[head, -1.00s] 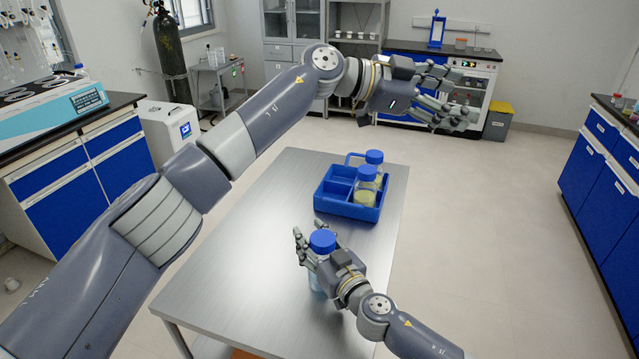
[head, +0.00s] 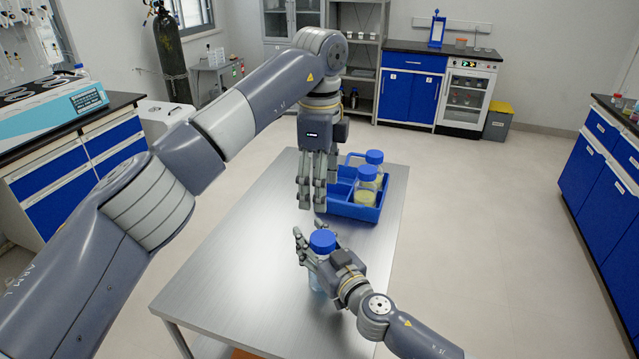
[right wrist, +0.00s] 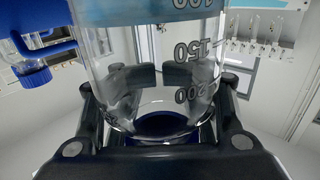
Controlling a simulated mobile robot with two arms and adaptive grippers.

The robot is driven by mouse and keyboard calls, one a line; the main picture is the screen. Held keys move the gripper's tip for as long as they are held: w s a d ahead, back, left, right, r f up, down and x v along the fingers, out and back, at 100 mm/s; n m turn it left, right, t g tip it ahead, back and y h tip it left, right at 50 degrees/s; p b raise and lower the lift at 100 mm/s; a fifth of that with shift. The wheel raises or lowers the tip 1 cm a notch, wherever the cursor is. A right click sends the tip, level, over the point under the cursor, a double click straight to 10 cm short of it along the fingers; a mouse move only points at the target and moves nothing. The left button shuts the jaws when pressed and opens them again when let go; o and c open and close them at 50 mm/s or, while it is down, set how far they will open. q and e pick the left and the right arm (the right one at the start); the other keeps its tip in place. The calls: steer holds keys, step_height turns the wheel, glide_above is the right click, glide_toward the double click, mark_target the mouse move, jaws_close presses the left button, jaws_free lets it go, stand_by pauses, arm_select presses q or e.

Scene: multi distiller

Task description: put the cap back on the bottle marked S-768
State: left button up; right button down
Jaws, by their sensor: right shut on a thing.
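A clear bottle (head: 316,281) with a blue cap (head: 322,241) on its top stands near the middle of the table. My right gripper (head: 312,253) is shut around this bottle just below the cap. The right wrist view shows the clear bottle (right wrist: 150,60) with dark volume marks and bluish liquid between my fingers. I cannot read any S-768 label. My left gripper (head: 311,200) hangs with its fingers pointing down, open and empty, behind the held bottle and in front of the tray's left part.
A blue divided tray (head: 352,210) sits at the table's far right, holding two bottles (head: 366,185) with blue caps and pale yellow liquid. The left part of the metal table (head: 245,270) is bare. Blue cabinets (head: 605,165) stand at the right.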

mark_target(320, 237)
arm_select(q)
steer(key=shift+f, duration=0.1)
step_height(320, 237, down, 12)
steer(key=shift+r, duration=0.1)
stand_by(0.6)
steer(key=c, duration=1.2)
steer(key=shift+c, duration=0.2)
